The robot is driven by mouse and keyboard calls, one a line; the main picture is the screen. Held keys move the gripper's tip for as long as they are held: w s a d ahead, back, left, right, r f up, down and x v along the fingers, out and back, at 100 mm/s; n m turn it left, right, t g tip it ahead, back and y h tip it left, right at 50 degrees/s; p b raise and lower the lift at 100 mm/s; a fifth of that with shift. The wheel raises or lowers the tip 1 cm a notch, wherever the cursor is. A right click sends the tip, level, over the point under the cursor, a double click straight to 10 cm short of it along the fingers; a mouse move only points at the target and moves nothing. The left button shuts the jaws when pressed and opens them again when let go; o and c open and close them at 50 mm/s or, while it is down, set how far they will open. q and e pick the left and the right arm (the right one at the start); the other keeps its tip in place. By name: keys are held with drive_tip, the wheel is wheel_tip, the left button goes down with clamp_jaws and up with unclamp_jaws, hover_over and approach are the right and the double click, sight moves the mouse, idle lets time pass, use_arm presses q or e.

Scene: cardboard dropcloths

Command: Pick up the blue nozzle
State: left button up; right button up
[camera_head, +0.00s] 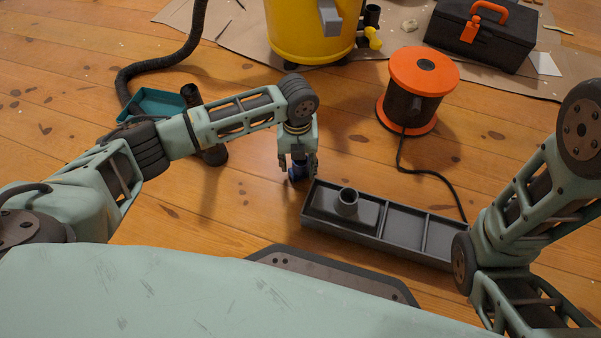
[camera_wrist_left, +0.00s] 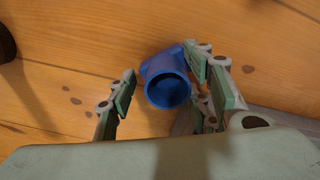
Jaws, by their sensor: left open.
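The blue nozzle (camera_head: 295,173) is on the wood floor just left of the grey tray, mostly hidden by my left gripper (camera_head: 298,163). In the left wrist view the nozzle (camera_wrist_left: 166,80) shows its round open end towards the camera. My left gripper (camera_wrist_left: 163,88) is open, with its fingers on either side of the nozzle. A gap shows at the left finger; the right-hand fingers look very near the nozzle, and I cannot tell whether they touch. My right arm enters at the right, but its gripper is out of view.
The grey compartment tray (camera_head: 413,207) holds a dark grey nozzle (camera_head: 347,203) in its left part. A cable reel (camera_head: 424,70), yellow vacuum (camera_head: 310,35) and black toolbox (camera_head: 480,38) stand behind. A teal dustpan (camera_head: 153,102) and hose (camera_head: 130,75) lie left.

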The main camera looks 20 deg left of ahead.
use_arm(q)
drive_tip(key=shift+r, duration=0.1)
drive_tip(key=c, duration=1.2)
drive_tip(key=shift+o, duration=0.2)
drive_tip(key=shift+r, duration=0.1)
